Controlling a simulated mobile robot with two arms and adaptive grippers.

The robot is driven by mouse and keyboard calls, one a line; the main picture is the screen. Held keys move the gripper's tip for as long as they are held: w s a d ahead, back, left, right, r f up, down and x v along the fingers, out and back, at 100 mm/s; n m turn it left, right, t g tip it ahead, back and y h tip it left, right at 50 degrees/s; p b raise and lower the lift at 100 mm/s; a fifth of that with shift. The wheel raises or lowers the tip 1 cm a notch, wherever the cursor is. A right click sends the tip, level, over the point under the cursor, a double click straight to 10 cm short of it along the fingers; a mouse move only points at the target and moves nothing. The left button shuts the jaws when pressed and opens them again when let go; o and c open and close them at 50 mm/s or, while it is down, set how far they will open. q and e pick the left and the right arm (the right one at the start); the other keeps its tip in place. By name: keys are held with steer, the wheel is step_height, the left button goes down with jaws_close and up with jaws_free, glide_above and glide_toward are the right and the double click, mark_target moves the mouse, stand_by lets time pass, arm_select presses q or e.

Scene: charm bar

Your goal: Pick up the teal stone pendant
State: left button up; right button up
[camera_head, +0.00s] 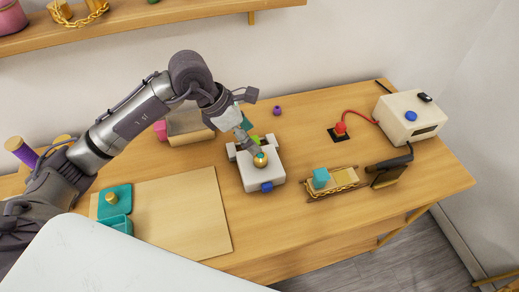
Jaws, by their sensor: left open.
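A small round gold piece with a bit of teal on top (261,160) sits on a white device (262,181) with a blue front button; it looks like the teal stone pendant, but is too small to be sure. The gripper partly hides the back of the device. My right gripper is not in view.
A gold chain (335,189) lies along the tray, beside a dark stand (389,171). A cream box (409,117) with a red cable stands at the back right. A teal container (115,201) and pale board (180,214) are at left. A small purple piece (277,110) lies behind.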

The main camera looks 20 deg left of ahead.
mark_target(260, 156)
arm_select(q)
steer(key=shift+y, duration=0.8)
steer(key=f, duration=0.2)
steer(key=w+f+p, duration=0.1)
steer(key=f, duration=0.2)
steer(key=w+f+p, duration=0.1)
steer(key=f, duration=0.1)
steer(key=shift+w+f, duration=0.1)
steer(key=shift+f, duration=0.25)
steer(key=shift+w+d+f+p, duration=0.15)
steer(key=shift+d+f+p, duration=0.1)
steer(key=shift+f+p, duration=0.35)
steer(key=p+x, duration=0.1)
steer(key=x, duration=0.2)
steer(key=shift+w+d+f+p, duration=0.1)
steer(key=shift+w+f+p, duration=0.1)
steer(key=shift+p, duration=0.2)
steer(key=shift+w+f, duration=0.1)
steer(key=shift+f, duration=0.2)
steer(key=shift+c, duration=0.4)
